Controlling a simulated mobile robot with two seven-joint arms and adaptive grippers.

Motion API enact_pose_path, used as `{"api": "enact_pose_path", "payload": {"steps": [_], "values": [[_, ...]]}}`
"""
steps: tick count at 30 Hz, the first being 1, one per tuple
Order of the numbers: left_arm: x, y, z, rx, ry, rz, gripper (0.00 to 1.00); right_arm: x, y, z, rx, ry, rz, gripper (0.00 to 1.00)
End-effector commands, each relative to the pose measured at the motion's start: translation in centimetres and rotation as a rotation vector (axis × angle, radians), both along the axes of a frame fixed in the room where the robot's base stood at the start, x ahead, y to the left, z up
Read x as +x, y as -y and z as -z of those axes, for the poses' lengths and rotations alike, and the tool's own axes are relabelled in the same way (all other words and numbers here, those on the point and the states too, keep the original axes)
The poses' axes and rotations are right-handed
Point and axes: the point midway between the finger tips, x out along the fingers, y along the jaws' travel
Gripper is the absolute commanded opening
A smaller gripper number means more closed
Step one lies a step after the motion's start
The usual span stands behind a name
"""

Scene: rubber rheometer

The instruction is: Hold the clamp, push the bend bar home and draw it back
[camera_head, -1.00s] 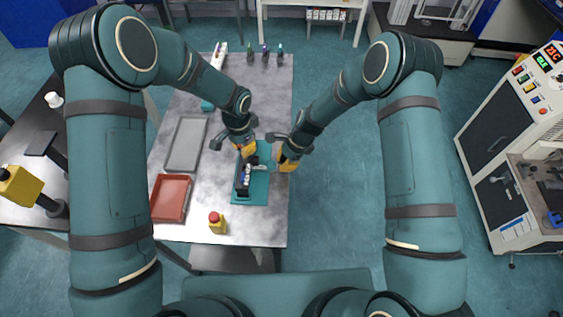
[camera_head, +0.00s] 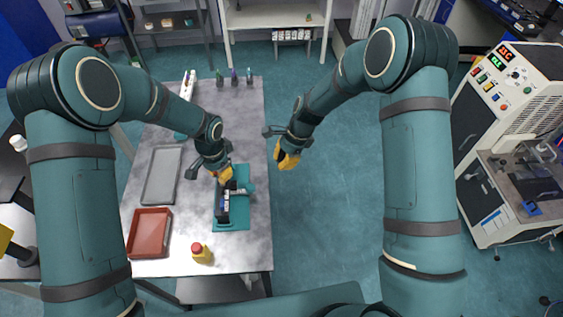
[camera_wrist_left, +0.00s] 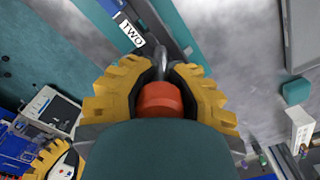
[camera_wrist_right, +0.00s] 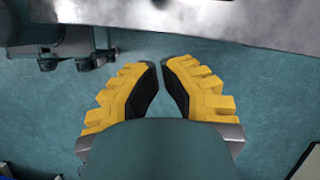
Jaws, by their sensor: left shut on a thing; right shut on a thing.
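The black bending rig (camera_head: 224,206) with small labels stands on a teal plate (camera_head: 238,224) near the bench's right edge. My left gripper (camera_head: 224,177) is at its far end. In the left wrist view, the yellow fingers (camera_wrist_left: 160,86) are shut around the red-orange knob (camera_wrist_left: 160,99) of the clamp. A steel rod shows beyond it, beside a label reading TWO. A pale bar (camera_head: 243,190) sticks out on the rig's right side; it is too small to judge its depth. My right gripper (camera_head: 286,158) is right of the bench, with a narrow gap (camera_wrist_right: 162,62) and nothing between its fingers.
A grey tray (camera_head: 147,190) and a red tray (camera_head: 133,248) lie left of the rig. A yellow button box with a red top (camera_head: 201,254) stands near the front. Small bottles (camera_head: 234,77) stand at the back. Right of the bench is open floor.

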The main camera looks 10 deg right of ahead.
Motion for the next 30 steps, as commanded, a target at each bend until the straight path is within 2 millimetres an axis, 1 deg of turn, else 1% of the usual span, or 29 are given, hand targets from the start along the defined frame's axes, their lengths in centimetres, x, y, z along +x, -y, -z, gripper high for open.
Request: {"api": "enact_pose_path", "payload": {"steps": [8,15,17,20,23,30], "values": [[-0.1,0.0,0.1,0.001,-0.002,0.000,0.00,0.0,0.1,0.0,-0.001,0.000,0.000,0.00],[-0.1,0.0,0.1,0.001,-0.002,0.000,0.00,-0.2,1.1,0.0,-0.002,-0.002,-0.001,0.00],[-0.1,0.0,0.1,0.000,-0.001,0.000,0.00,-0.2,1.1,0.2,-0.001,-0.002,-0.001,0.00],[-0.1,0.0,0.1,0.000,-0.001,0.000,0.00,-0.3,0.9,1.0,0.000,-0.003,-0.001,0.00],[-0.1,0.0,0.1,0.000,-0.001,0.000,0.00,-0.4,0.3,2.4,-0.001,-0.005,-0.001,0.00],[0.0,0.0,0.1,0.000,-0.001,0.000,0.00,-0.7,-1.4,6.8,-0.001,-0.005,-0.002,0.00]]}}
